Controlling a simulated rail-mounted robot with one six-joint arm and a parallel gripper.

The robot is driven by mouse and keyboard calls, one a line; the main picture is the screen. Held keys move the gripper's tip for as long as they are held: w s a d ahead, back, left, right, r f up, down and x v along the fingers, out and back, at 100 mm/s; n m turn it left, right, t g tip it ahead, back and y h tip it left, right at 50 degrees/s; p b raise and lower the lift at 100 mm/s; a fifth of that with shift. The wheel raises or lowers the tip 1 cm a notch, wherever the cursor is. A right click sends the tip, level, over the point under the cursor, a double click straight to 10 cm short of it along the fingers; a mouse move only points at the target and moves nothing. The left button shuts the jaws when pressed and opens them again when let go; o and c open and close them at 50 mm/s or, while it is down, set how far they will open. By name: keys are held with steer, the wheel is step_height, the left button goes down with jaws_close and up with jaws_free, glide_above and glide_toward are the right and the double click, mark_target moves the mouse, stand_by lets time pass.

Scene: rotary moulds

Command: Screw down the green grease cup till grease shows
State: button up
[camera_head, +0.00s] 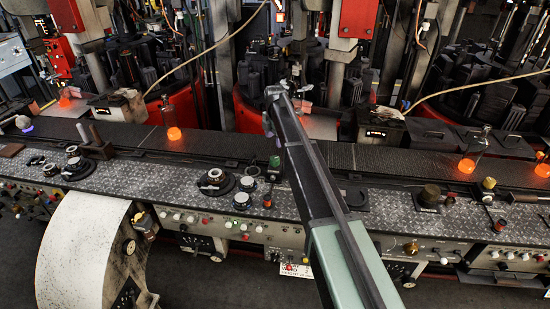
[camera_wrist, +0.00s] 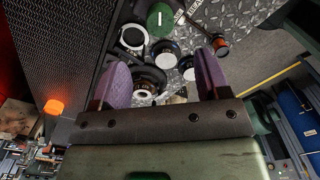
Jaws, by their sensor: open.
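The green grease cup (camera_head: 274,162) stands on the diamond-plate deck in the head view, just left of my arm. In the wrist view the green cup (camera_wrist: 160,18) shows near the top edge, its round top carrying a white line. My gripper (camera_wrist: 163,60) has its two purple fingers spread wide, with nothing held between them. The cup lies beyond the fingertips, apart from them. I cannot make out any grease at the cup.
Black-and-white round fittings (camera_wrist: 165,52) and an orange-topped knob (camera_wrist: 220,46) sit close to the fingers. A dark conveyor (camera_head: 230,146) carries glowing bottles (camera_head: 172,130) behind the deck (camera_head: 330,208). Red mould machines (camera_head: 245,115) stand behind it. Control knobs line the front.

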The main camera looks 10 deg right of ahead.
mark_target(275, 158)
step_height(275, 158, down, 11)
steer(key=b, duration=1)
steer(key=shift+a+r, duration=0.1)
steer(key=shift+r, duration=0.1)
steer(key=shift+r, duration=0.1)
steer(key=shift+c, duration=0.3)
steer(key=c, duration=0.9)
steer(key=shift+o, duration=0.2)
steer(key=shift+m, duration=0.3)
